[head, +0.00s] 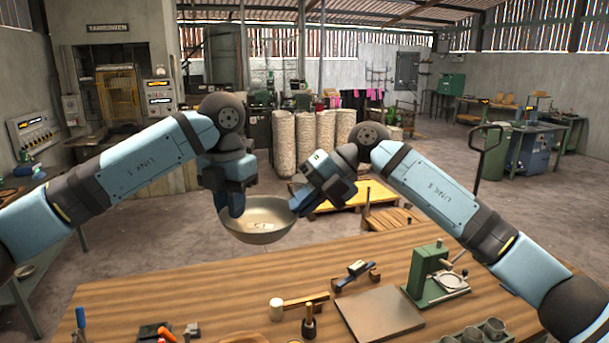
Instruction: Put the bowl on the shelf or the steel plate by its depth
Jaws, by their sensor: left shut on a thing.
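A grey metal bowl (262,219) is held up at the far edge of the wooden table, opening upward, with a small pale mark or thing on its inner bottom. My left gripper (236,208) is shut on the bowl's left rim. My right gripper (302,203) is at the bowl's right rim; its fingertips overlap the rim in the picture, and I cannot tell whether they touch or grip it. A flat grey-brown plate (380,314), likely the steel plate, lies bare on the table (190,292). I cannot make out the shelf for certain.
A green press-like tool (428,277) stands right of the plate. A mallet (290,304), a small dark tool (355,272) and a wooden-handled tool (309,322) lie left of it. Several cups (493,328) stand at front right. The table's left middle is clear.

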